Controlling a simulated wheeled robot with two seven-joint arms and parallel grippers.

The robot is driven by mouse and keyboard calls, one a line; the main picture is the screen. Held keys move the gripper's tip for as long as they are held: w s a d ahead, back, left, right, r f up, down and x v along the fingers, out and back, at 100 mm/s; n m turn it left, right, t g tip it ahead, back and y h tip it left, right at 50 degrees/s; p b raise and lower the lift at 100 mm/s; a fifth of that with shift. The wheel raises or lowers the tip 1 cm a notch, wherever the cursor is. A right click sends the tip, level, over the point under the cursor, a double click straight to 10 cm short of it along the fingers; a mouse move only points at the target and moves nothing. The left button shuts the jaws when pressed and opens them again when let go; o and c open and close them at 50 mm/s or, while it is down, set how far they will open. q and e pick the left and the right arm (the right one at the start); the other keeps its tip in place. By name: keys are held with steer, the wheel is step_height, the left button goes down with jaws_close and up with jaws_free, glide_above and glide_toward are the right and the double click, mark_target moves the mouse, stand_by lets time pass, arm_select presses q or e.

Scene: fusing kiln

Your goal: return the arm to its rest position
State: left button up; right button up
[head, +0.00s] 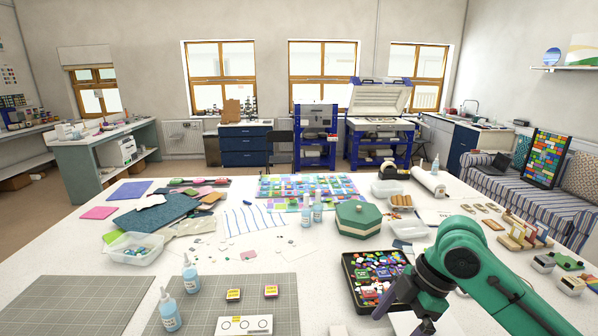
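My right arm, green with dark joints, comes in from the lower right in the head view. Its dark gripper (404,314) points down and to the left, at the near right of the white table. The two fingers look spread apart, with nothing clearly held between them. The gripper is in front of the black tray (350,283) of coloured glass pieces and covers part of its near right side in the picture. I cannot tell how high above the table it is. My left arm and gripper are not in view.
A green lidded box (357,218) stands behind the tray. Bottles (191,274) stand on the grey cutting mat (285,291) at the left. Wooden racks (524,238) and small pots (571,284) are at the right. A mosaic panel (310,187) lies toward the back.

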steer(key=s+a+f+m+t, duration=0.1)
steer(key=s+a+f+m, duration=0.15)
steer(key=f, duration=0.35)
steer(key=s+a+f+m+t, duration=0.1)
steer(key=a+f+m+t, duration=0.1)
steer(key=f+m, duration=0.25)
steer(key=s+d+f+m+t+h, duration=0.1)
steer(key=s+d+f+m+h, duration=0.3)
steer(key=s+d+f+m, duration=0.5)
steer(key=s+d+f+g+b, duration=0.1)
steer(key=s+f+b, duration=0.15)
steer(key=f, duration=1.15)
steer(key=s+d+f+b, duration=0.1)
steer(key=f+b, duration=0.2)
steer(key=f, duration=1.1)
arm_select(q)
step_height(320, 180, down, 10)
steer(key=b, duration=0.4)
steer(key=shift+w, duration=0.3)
arm_select(e)
steer(key=s+d+f+g, duration=0.1)
steer(key=s+d+f, duration=0.1)
steer(key=s+f, duration=1.4)
step_height(320, 180, down, 2)
steer(key=shift+s+d+f+g, duration=0.15)
steer(key=shift+s+d+g, duration=0.15)
steer(key=shift+d, duration=0.1)
